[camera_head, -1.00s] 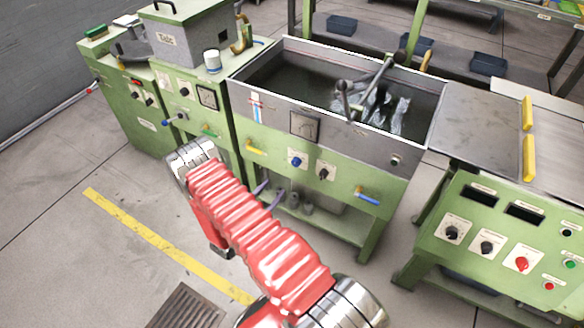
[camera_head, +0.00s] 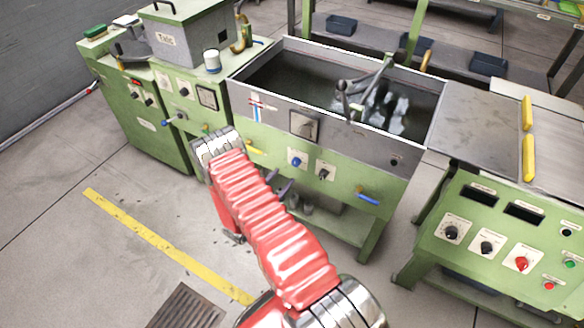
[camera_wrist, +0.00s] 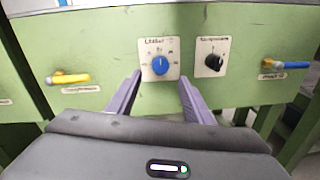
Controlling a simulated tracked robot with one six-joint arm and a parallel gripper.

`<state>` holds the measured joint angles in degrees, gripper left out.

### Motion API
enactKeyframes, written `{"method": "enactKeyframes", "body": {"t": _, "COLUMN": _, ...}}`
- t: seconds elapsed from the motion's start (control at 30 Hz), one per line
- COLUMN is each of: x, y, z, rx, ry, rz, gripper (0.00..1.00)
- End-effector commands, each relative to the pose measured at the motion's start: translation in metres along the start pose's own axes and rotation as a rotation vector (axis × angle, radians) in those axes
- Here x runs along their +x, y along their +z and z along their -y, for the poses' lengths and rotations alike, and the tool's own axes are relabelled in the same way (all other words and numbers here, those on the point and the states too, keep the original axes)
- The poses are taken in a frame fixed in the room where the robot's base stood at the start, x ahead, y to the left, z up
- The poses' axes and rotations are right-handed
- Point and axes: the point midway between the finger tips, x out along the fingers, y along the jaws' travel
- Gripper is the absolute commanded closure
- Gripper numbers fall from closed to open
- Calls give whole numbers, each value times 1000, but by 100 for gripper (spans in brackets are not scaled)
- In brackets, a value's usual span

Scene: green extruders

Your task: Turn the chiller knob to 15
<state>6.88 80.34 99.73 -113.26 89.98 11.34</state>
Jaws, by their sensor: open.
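The blue chiller knob (camera_wrist: 160,65) sits on a white dial plate on the green front panel. Its white mark seems to point upward; the small numbers are too blurred to read. In the head view the blue knob (camera_head: 296,162) is on the panel below the open tank. My gripper (camera_wrist: 159,77) is open and empty, its two purple fingers low on either side of the blue knob, apart from it. In the head view my red arm hides most of my gripper; parts of the purple fingers show near the panel's lower edge.
A black knob (camera_wrist: 214,62) is just right of the blue one. A yellow-handled valve (camera_wrist: 70,78) is to the left and a blue-handled valve (camera_wrist: 290,65) to the right. The open tank (camera_head: 270,62) is above the panel.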

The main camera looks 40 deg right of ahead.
Motion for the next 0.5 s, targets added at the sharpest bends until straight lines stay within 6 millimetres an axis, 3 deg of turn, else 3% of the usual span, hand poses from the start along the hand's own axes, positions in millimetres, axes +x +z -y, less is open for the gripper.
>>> {"method": "enactKeyframes", "body": {"t": 0.3, "x": 49, "y": 0, "z": 1, "rx": 0, "ry": -2, "rz": 2, "gripper": 53}}
{"method": "enactKeyframes", "body": {"t": 0.5, "x": 69, "y": 0, "z": 0, "rx": 0, "ry": -1, "rz": 0, "gripper": 53}}
